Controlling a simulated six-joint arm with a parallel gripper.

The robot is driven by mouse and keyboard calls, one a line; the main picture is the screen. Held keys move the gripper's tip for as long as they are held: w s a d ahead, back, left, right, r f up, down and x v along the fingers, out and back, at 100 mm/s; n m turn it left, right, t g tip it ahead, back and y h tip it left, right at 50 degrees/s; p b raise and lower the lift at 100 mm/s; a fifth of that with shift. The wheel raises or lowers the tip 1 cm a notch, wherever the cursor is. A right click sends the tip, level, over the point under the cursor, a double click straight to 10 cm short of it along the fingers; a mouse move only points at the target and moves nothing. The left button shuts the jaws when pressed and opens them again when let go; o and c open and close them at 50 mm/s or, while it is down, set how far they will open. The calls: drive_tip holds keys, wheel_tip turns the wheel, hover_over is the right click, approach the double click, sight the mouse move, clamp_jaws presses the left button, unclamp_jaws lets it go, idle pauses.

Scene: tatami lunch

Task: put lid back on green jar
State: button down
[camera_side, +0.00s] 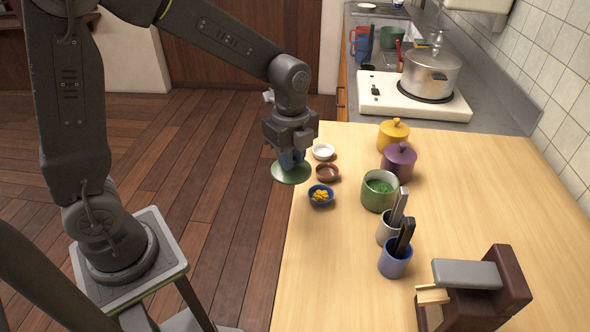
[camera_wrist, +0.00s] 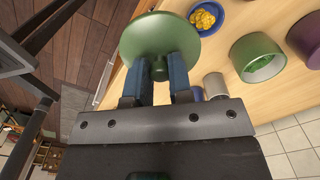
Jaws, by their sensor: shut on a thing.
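The green lid (camera_side: 291,173) is held by my gripper (camera_side: 291,160), off the left edge of the wooden counter and above the floor. In the wrist view the lid (camera_wrist: 158,38) sits between the two blue fingers of my gripper (camera_wrist: 159,72), which are shut on its knob. The green jar (camera_side: 379,190) stands upright and open on the counter, to the right of the lid, with green contents inside. It also shows in the wrist view (camera_wrist: 257,58), right of the lid and apart from it.
A blue bowl with yellow food (camera_side: 321,196), a brown bowl (camera_side: 327,172) and a white bowl (camera_side: 323,151) lie between lid and jar. Purple (camera_side: 399,160) and yellow (camera_side: 393,134) lidded jars stand behind. Grey (camera_side: 389,228) and blue (camera_side: 395,260) utensil cups stand in front.

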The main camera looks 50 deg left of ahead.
drive_tip(key=w+d+r, duration=0.1)
drive_tip(key=w+d, duration=0.4)
drive_tip(key=w, duration=0.4)
drive_tip(key=w+d+r, duration=0.1)
drive_tip(key=w+d, duration=0.5)
drive_tip(key=w, duration=0.2)
drive_tip(key=shift+m, duration=0.3)
drive_tip(key=shift+w+f, duration=0.15)
drive_tip(key=shift+f, duration=1.35)
drive_tip(key=shift+w+f, duration=0.1)
drive_tip(key=shift+f, duration=1.35)
drive_tip(key=shift+f, duration=0.2)
drive_tip(key=shift+c, duration=2.4)
unclamp_jaws()
wheel_tip(320, 180, up, 7)
